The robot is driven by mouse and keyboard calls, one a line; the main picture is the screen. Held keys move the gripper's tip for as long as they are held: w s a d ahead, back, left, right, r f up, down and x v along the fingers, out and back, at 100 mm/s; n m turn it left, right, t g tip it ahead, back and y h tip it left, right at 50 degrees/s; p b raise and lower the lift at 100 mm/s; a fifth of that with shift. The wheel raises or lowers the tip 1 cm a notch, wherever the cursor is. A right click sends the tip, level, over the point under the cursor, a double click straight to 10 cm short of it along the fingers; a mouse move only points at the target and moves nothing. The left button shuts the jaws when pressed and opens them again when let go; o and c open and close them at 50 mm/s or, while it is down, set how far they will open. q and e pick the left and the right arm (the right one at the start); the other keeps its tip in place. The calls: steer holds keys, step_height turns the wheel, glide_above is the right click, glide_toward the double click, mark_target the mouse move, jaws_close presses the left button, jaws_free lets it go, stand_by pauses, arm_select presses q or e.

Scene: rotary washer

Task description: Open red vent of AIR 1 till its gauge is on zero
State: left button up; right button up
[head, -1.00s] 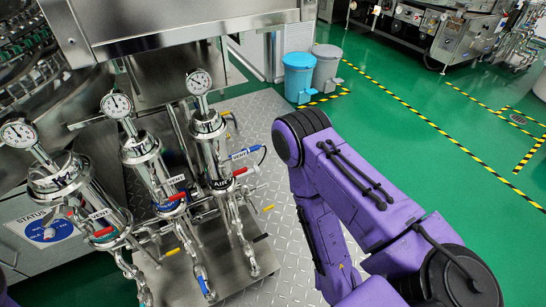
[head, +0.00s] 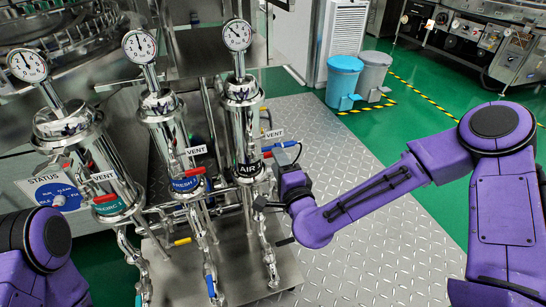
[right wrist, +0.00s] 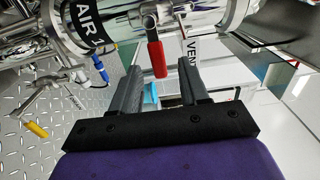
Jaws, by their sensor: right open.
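The AIR housing (head: 243,115) is a shiny steel cylinder, rightmost of three, with a dial gauge (head: 238,35) on top. Its needle is too small to read surely. The red vent handle (head: 267,154) sits on the right side of this housing, near a VENT tag. In the right wrist view the red handle (right wrist: 157,58) hangs with its lower end between the open fingertips; contact cannot be told. My right gripper (head: 278,168) is close to the housing, partly hidden, and it shows open in the right wrist view (right wrist: 160,76). My left arm shows at the lower left; its gripper is out of view.
The FRESH housing (head: 165,120) and a third housing (head: 85,150) stand to the left with their own gauges and red handles. A blue handle (head: 284,145) is close beside the AIR vent. Pipes and coloured valve handles crowd below. The plated floor (head: 370,240) at right is open.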

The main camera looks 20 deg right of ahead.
mark_target(268, 155)
steer(key=w, duration=0.4)
steer(key=shift+w+a+f, duration=0.1)
steer(key=shift+w, duration=0.1)
jaws_close()
arm_select(q)
steer(key=shift+f, duration=0.35)
steer(key=shift+b, duration=0.35)
arm_select(e)
steer(key=shift+f, duration=0.1)
